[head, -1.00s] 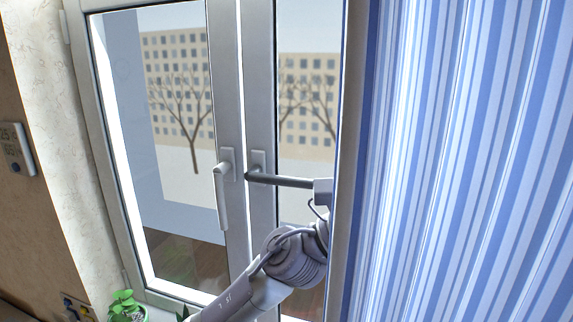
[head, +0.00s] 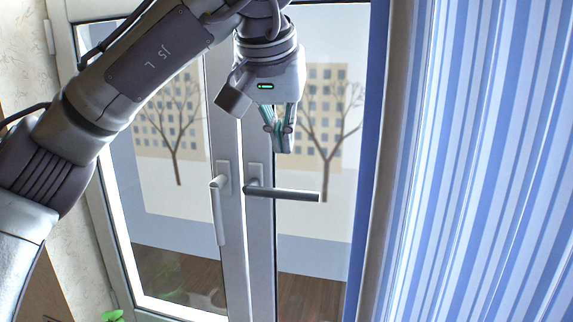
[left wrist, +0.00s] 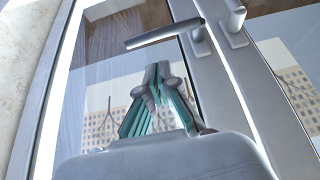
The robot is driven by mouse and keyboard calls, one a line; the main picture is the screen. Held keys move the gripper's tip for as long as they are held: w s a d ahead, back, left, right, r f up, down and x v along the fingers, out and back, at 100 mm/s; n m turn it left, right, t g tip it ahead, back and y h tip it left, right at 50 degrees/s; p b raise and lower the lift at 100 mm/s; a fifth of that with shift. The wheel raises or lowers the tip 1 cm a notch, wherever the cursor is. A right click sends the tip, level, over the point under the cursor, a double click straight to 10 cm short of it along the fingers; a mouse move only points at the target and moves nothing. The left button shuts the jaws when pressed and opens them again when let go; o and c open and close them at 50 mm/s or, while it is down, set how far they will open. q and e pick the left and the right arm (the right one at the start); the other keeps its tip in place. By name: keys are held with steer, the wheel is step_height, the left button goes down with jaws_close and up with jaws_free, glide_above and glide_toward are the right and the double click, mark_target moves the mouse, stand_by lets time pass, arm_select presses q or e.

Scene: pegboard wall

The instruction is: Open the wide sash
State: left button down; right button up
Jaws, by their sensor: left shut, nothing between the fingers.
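A white window has two sashes meeting at a middle post. The left sash (head: 233,265) has a pale handle (head: 218,212) hanging down. The right sash (head: 261,262) has a dark grey handle (head: 290,194) lying level, pointing right. I cannot tell for sure which sash is the wider, as my arm covers part of the left one. My left gripper (head: 284,146) is shut and empty, above the level handle and apart from it. The left wrist view, seen upside down, shows the gripper (left wrist: 160,72) near the level handle (left wrist: 165,33), with the hanging handle (left wrist: 235,18) beside it. My right gripper is not seen.
A blue and white striped curtain (head: 490,160) fills the right side, beside the window frame. A green plant (head: 112,315) stands at the bottom left. My left arm crosses the upper left of the window. The space below the handles is clear.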

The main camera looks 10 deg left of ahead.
mark_target(292, 179)
arm_select(q)
steer(key=p+x, duration=0.3)
steer(key=x, duration=0.5)
steer(key=shift+w+d+f, duration=0.1)
steer(key=shift+w+d, duration=0.05)
steer(key=shift+w, duration=0.05)
steer(key=shift+w+f, duration=0.3)
steer(key=shift+f, duration=0.35)
steer(key=shift+d, duration=0.1)
